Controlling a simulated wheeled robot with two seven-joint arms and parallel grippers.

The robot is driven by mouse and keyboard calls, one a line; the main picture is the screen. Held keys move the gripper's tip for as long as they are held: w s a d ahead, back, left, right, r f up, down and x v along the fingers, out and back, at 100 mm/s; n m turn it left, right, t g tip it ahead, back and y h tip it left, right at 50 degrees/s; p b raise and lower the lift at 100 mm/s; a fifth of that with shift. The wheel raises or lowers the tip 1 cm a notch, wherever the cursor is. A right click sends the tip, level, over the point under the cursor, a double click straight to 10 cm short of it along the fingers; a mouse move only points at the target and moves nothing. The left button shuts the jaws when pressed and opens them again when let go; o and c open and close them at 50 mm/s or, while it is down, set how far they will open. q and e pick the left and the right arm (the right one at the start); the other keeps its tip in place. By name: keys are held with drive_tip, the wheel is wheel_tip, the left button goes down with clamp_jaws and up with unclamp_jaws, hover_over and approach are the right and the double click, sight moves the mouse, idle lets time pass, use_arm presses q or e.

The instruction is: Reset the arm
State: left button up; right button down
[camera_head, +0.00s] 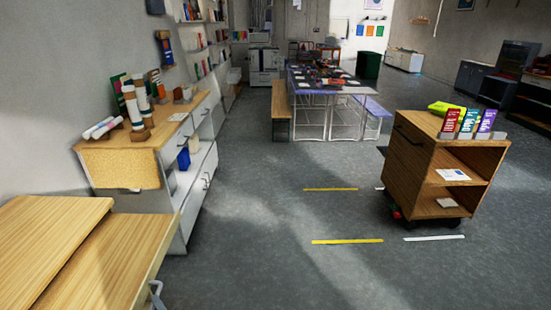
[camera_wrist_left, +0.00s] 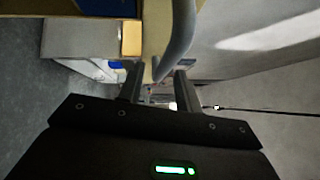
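My left gripper (camera_wrist_left: 158,85) shows in the left wrist view with its two dark fingers apart and nothing held between them. A grey curved bar (camera_wrist_left: 180,38), like a handle, comes down from the top and ends close to the gap between the fingertips; I cannot tell whether it touches them. In the head view a small grey curved piece (camera_head: 157,294) shows at the wooden furniture's lower right edge. No gripper can be made out clearly in the head view. My right gripper is not in view.
A wooden surface (camera_head: 45,235) fills the lower left. A shelf unit (camera_head: 200,140) with paper rolls (camera_head: 131,104) runs along the left wall. A wooden cart (camera_head: 415,165) with coloured boxes stands at right. A long table (camera_head: 345,88) is farther back. The middle floor (camera_head: 270,220) is clear.

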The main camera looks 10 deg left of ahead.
use_arm(q)
drive_tip(key=shift+x, duration=1.25)
drive_tip(key=w+d+f+m+t+h+b, duration=0.1)
drive_tip(key=d+f+h, duration=0.2)
drive_tip(key=f, duration=0.2)
drive_tip(key=w+d+f+t+h, duration=0.1)
drive_tip(key=w+d+f+h, duration=0.15)
drive_tip(key=f, duration=0.25)
drive_tip(key=s+d+f+n+g+h, duration=0.1)
drive_tip(key=s+d+f+g+h, duration=0.15)
drive_tip(key=s+f, duration=0.45)
drive_tip(key=s+d+f+n+g+h, duration=0.1)
drive_tip(key=s+f+h, duration=0.2)
drive_tip(key=f, duration=0.8)
drive_tip(key=s+d+f+n+g+h, duration=0.1)
drive_tip(key=s+f, duration=0.4)
drive_tip(key=s, duration=0.5)
drive_tip(key=s+d+f+n+g+h, duration=0.1)
drive_tip(key=s+f+n+g, duration=0.2)
drive_tip(key=s, duration=0.8)
drive_tip(key=s+d+f+n+g+h, duration=0.1)
drive_tip(key=s+f+g, duration=0.4)
drive_tip(key=s, duration=0.6)
drive_tip(key=shift+f+n+h+p, duration=0.4)
drive_tip(key=shift+f+h, duration=0.2)
drive_tip(key=shift+f, duration=0.25)
drive_tip(key=shift+s+a+g, duration=0.1)
drive_tip(key=shift+s+g, duration=0.1)
drive_tip(key=shift+g, duration=0.05)
